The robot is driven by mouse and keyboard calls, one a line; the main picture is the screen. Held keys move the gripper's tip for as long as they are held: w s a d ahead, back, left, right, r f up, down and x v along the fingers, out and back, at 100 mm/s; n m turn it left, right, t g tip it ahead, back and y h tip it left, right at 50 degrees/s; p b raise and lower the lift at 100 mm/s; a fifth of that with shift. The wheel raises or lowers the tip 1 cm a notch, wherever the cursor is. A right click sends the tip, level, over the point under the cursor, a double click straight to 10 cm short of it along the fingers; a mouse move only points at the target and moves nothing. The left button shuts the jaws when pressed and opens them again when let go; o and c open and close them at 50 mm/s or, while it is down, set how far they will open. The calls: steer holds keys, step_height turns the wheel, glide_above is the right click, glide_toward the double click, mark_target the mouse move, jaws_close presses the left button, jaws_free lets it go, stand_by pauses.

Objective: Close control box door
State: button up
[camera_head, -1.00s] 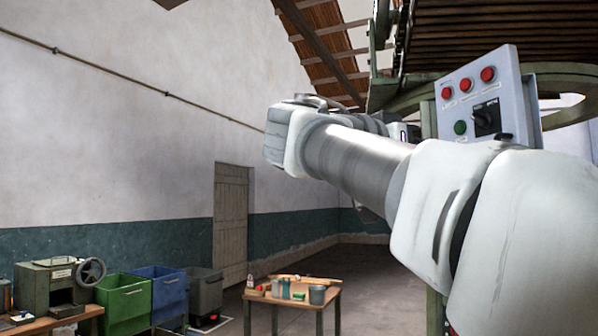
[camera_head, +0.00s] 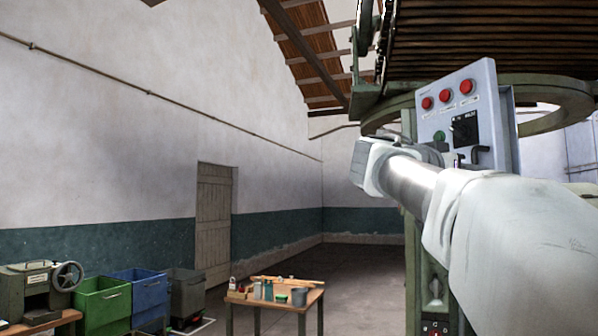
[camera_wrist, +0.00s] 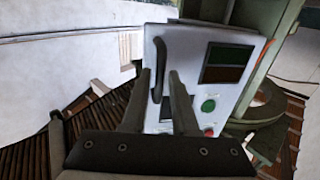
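The control box door (camera_head: 432,122) is a pale grey panel with red buttons, a green button, a black switch and a black handle (camera_head: 480,153). It stands at right of centre in the head view, in front of the grey box body (camera_head: 509,128); how far it is open is hard to tell. In the wrist view the door (camera_wrist: 216,92) faces me, with its handle (camera_wrist: 160,62) upright. My gripper (camera_wrist: 159,74) is open, its two fingers either side of the handle's line. Contact cannot be told. In the head view my arm hides most of the fingers.
A green post (camera_head: 411,240) supports the box below a large round green frame (camera_head: 545,122). A small table (camera_head: 316,297) with tools stands lower down, near green (camera_head: 102,305) and blue bins (camera_head: 140,293). The floor (camera_head: 350,270) behind the table is open.

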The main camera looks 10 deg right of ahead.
steer(key=shift+x, duration=1.1)
jaws_close()
stand_by(0.7)
